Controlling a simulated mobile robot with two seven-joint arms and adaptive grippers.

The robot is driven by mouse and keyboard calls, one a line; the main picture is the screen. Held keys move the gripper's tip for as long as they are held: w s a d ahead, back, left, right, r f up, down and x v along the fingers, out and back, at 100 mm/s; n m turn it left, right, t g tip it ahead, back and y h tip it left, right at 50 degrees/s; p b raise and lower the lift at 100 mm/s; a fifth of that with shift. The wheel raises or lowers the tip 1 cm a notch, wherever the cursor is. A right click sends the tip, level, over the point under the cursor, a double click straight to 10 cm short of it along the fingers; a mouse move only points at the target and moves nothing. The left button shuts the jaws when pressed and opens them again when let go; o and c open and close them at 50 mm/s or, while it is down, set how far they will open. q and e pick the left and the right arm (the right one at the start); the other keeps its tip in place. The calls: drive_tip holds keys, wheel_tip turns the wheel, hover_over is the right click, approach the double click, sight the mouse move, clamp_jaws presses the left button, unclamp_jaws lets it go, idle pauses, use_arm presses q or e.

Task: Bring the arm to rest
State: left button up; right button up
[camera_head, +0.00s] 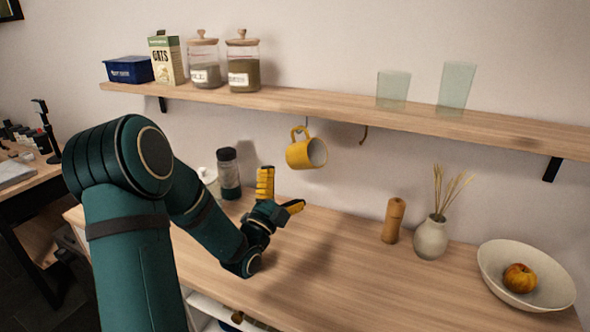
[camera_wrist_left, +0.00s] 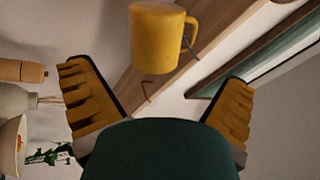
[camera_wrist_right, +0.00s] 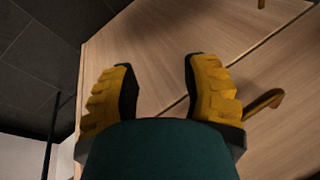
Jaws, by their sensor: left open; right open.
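My left arm reaches in from the left in the head view, bent over the wooden counter. My left gripper (camera_head: 279,192) is open and empty above the counter, with its yellow fingers spread. It is below and left of a yellow mug (camera_head: 314,154) that hangs from a hook under the shelf. In the left wrist view the mug (camera_wrist_left: 157,40) shows beyond the open fingers, apart from them. My right gripper (camera_wrist_right: 160,66) is open and empty in the right wrist view, in front of wooden panels. The right arm does not show in the head view.
The wall shelf (camera_head: 330,105) holds a blue box, an oats carton, two jars and two glasses. On the counter stand a dark-topped jar (camera_head: 228,173), a wooden mill (camera_head: 393,220), a vase (camera_head: 431,239) and a bowl (camera_head: 497,262) with fruit. The counter's middle is clear.

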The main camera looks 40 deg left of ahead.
use_arm(q)
drive_tip(key=shift+v, duration=1.15)
drive_tip(key=shift+r, duration=0.1)
